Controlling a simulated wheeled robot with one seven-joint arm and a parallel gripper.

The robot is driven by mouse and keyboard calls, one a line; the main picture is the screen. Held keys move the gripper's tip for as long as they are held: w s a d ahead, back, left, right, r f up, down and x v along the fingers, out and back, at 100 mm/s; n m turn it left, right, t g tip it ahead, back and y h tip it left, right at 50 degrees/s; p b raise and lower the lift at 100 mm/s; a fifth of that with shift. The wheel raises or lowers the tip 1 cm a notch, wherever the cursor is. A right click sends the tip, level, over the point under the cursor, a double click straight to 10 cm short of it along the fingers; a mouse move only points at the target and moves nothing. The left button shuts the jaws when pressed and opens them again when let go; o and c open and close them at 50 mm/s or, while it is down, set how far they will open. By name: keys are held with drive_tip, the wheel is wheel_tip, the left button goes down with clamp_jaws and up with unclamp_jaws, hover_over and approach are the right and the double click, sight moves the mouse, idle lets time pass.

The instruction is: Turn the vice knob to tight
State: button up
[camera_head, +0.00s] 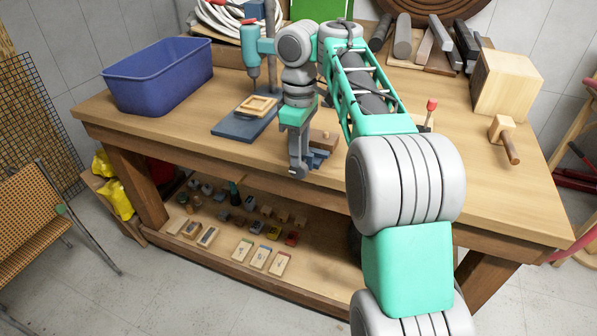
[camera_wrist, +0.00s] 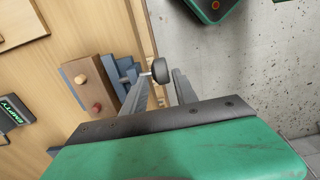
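The vice (camera_head: 320,158) is a small blue-grey device at the front edge of the workbench, partly hidden by my gripper. In the wrist view its blue-grey jaws (camera_wrist: 127,74) stand beside a brown wooden block with a pale peg and a red peg. The vice knob (camera_wrist: 160,70) is dark grey and round, at the end of a short rod past the bench edge. My gripper (camera_head: 298,168) points down at the bench's front edge. In the wrist view its fingers (camera_wrist: 162,82) are apart, with the knob between their tips. Whether either finger touches it is unclear.
The workbench (camera_head: 185,135) holds a blue bin (camera_head: 160,75), a drill press (camera_head: 251,45) with a wooden frame on its base, a wooden block (camera_head: 507,82) and a mallet (camera_head: 505,137). Small items sit on the lower shelf. Bench top right of my arm is mostly clear.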

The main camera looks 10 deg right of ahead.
wheel_tip(320, 180, down, 5)
drive_tip(key=b, duration=0.2)
drive_tip(key=shift+r+b, duration=0.1)
drive_tip(key=shift+b, duration=0.3)
drive_tip(key=shift+c, duration=0.2)
clamp_jaws()
